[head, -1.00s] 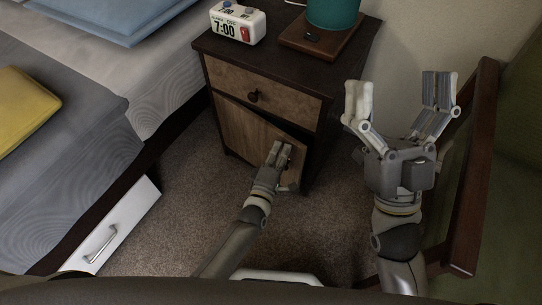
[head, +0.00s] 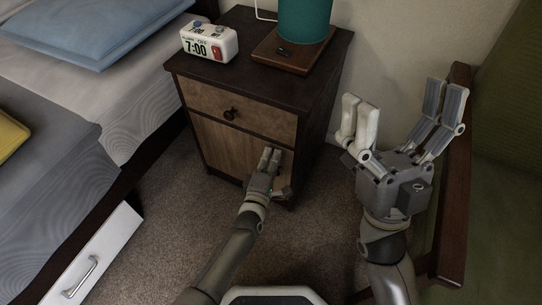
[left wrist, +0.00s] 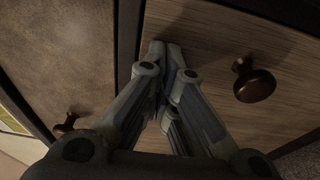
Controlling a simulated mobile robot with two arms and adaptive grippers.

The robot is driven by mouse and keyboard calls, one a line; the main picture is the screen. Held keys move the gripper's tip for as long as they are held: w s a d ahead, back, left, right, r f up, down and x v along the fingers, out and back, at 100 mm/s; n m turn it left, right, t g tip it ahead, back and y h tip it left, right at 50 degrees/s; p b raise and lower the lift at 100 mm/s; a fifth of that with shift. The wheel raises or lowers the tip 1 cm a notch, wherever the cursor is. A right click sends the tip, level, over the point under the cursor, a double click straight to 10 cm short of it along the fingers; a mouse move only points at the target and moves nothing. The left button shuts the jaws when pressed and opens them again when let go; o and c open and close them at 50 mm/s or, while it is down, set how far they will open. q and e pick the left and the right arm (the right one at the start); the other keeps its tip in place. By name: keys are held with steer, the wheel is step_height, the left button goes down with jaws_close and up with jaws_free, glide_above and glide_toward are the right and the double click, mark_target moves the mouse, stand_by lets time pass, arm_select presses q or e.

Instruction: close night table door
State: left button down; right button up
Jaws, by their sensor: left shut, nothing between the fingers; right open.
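The night table (head: 322,95) stands beside the bed. Its lower door (head: 222,145) looks flush with the frame under the drawer (head: 245,108), with no gap that I can see. My left gripper (head: 270,154) is shut and empty, with its fingertips at the door's upper right part. In the left wrist view the shut fingers (left wrist: 166,48) lie over the wood-grained door (left wrist: 205,35), close to the seam with the drawer front (left wrist: 65,50). The door's dark knob (left wrist: 255,80) is right of the fingers there. My right gripper (head: 393,95) is open and empty, right of the table.
A clock (head: 209,42) and a teal lamp (head: 305,20) on a wooden base stand on the table top. The bed (head: 60,165), with a white drawer (head: 95,255), is at left. A wooden frame (head: 456,190) is at right. Carpet (head: 170,215) lies clear in front.

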arm_select(q)
steer(key=shift+w+d+r, duration=0.1)
steer(key=shift+w+r, duration=0.05)
steer(key=shift+r, duration=0.1)
steer(key=shift+s, duration=0.25)
steer(key=v, duration=1.2)
steer(key=shift+f, duration=0.2)
steer(key=shift+f, duration=0.1)
